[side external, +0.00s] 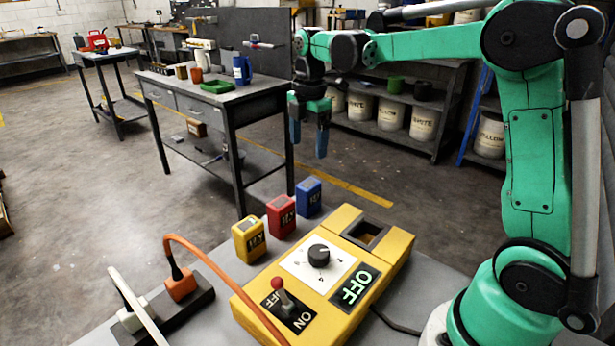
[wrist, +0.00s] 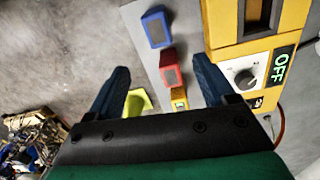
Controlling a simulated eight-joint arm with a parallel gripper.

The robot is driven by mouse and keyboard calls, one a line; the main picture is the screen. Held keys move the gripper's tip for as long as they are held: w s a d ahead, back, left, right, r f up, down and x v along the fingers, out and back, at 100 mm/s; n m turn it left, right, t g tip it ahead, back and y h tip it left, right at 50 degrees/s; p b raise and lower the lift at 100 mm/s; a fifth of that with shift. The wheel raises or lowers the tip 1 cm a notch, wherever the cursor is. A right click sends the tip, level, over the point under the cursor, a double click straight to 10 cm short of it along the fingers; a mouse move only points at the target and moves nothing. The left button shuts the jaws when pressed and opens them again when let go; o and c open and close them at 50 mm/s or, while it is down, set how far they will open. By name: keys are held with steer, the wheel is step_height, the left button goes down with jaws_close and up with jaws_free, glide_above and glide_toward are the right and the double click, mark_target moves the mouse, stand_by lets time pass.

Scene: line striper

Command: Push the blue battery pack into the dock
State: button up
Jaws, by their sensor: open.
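The blue battery pack (side external: 308,197) stands upright on the grey table at the far end of a row. It shows near the top of the wrist view (wrist: 156,28). The dock is a dark square opening with a yellow rim (side external: 346,217) at the far end of the yellow control box. In the wrist view the dock's rim (wrist: 222,22) is at the upper right, right of the blue pack. My gripper (side external: 309,145) is open and empty, fingers pointing down, well above the table and apart from the pack. Its fingers also show in the wrist view (wrist: 160,70).
A red pack (side external: 281,215) and a yellow pack (side external: 249,238) stand beside the blue one. The control box carries a black knob (side external: 318,256), a red-tipped lever (side external: 279,290) and an OFF sign (side external: 355,287). An orange cable (side external: 205,250) arches at the left. A workbench (side external: 215,95) stands behind.

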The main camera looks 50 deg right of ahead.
mark_target(309, 184)
steer(key=shift+w+d+f+n, duration=0.35)
steer(key=shift+d+f+n, duration=0.1)
steer(key=shift+n, duration=0.25)
steer(key=shift+f, duration=4.9)
jaws_close()
steer(key=shift+r, duration=0.7)
steer(key=shift+r, duration=1.8)
